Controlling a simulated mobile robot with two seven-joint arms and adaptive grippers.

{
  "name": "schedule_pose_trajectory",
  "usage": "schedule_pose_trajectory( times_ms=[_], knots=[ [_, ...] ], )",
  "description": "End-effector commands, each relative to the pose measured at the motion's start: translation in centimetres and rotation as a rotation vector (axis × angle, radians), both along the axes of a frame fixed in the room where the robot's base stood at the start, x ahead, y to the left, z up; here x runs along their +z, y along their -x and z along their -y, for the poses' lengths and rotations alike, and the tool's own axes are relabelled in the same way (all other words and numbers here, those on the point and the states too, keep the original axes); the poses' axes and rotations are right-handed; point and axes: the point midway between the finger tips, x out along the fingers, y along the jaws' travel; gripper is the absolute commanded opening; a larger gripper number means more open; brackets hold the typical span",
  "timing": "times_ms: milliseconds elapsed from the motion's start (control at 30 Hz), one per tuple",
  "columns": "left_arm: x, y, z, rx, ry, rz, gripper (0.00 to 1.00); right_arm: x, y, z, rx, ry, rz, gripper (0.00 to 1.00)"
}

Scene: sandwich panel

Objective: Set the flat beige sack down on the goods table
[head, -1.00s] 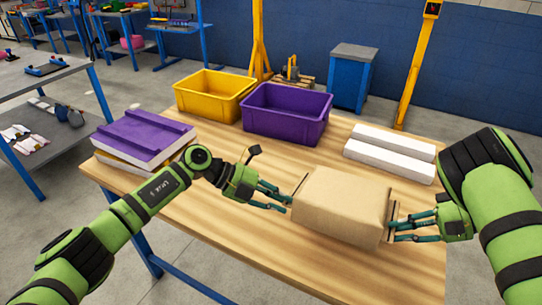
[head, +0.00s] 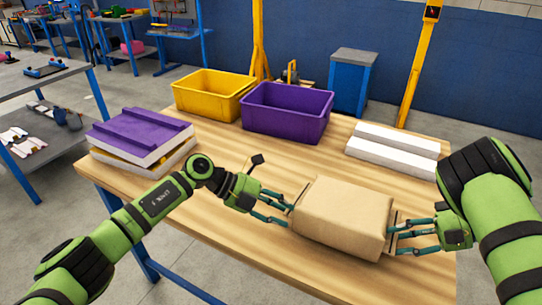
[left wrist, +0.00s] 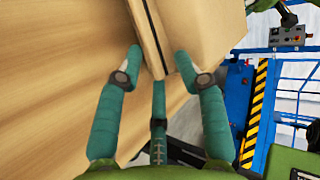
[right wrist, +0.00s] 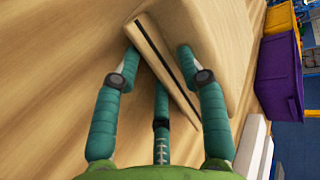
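The flat beige sack (head: 342,215) is a boxy bundle with a thin, dark-seamed flap at each end, over the front right of the wooden goods table (head: 205,225). My left gripper (head: 288,208) is at its left end, its fingers on both sides of that flap; the flap also shows in the left wrist view (left wrist: 148,35). My right gripper (head: 394,236) is at the right end, its fingers likewise around the flap seen in the right wrist view (right wrist: 165,65). Both look shut on the sack. It is about level; its underside is hidden, so I cannot tell whether it touches the table.
White long packs (head: 390,155) lie behind the sack at right. A purple crate (head: 285,125) and a yellow crate (head: 208,105) stand at the back. Purple-and-white stacked slabs (head: 140,140) lie at left. Bare tabletop lies between the sack and the crates.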

Motion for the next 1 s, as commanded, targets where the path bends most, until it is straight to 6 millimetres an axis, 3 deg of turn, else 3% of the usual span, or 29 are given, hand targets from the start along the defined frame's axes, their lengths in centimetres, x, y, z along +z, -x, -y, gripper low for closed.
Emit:
schedule_pose_trajectory(
  times_ms=[233, 267, 333, 367, 767, 1000],
  knots=[
    [0.1, 0.0, 0.0, 0.003, 0.000, -0.001, 0.45, 0.2, 0.0, 0.0, 0.000, -0.001, 0.001, 0.45],
    [0.1, -0.1, 0.0, 0.003, -0.001, -0.001, 0.49, 0.2, 0.0, 0.1, 0.000, 0.000, 0.001, 0.45],
    [0.1, -0.1, -0.1, 0.005, -0.001, 0.000, 0.77, 0.2, 0.0, 0.1, -0.001, 0.001, 0.000, 0.45],
    [0.1, -0.1, -0.1, 0.005, -0.001, -0.001, 0.84, 0.2, 0.0, 0.1, -0.001, 0.001, 0.000, 0.45],
    [0.2, -0.3, -0.5, 0.009, -0.003, 0.000, 0.84, 0.1, 0.1, 0.2, -0.002, 0.004, -0.001, 0.45],
    [2.1, -0.4, -3.7, 0.010, -0.004, 0.001, 0.84, 0.1, 0.1, 0.2, -0.002, 0.004, -0.001, 0.45]
  ],
)
